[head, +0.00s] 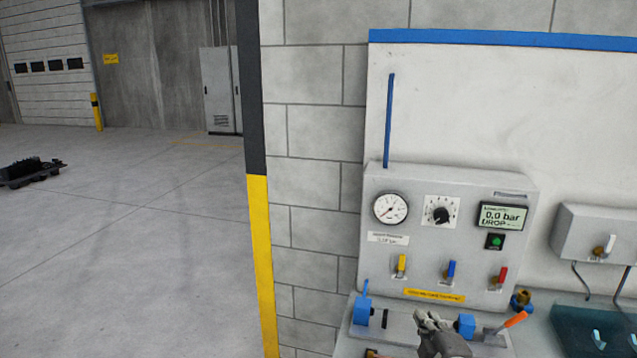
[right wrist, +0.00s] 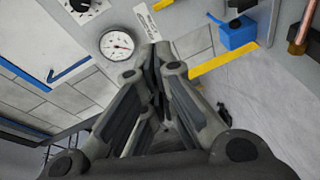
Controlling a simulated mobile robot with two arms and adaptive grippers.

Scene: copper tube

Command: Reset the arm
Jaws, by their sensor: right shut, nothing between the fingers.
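My right gripper (head: 432,320) is at the bottom of the head view, in front of the lower shelf of a grey test panel (head: 455,185). In the right wrist view its fingers (right wrist: 152,55) meet at the tips, with nothing between them. The panel has a round gauge (head: 390,208), a black knob (head: 441,214) and a display (head: 502,215) reading 0,0 bar. The gauge also shows in the right wrist view (right wrist: 117,44), beyond the fingertips. My left gripper is in neither view.
Yellow (head: 401,265), blue (head: 451,270) and red (head: 502,276) levers stick out of the panel. Below are blue clamps (head: 362,309) (head: 466,325) and an orange handle (head: 516,320). A copper tube end (right wrist: 303,30) shows in the right wrist view. Open floor (head: 130,220) lies left.

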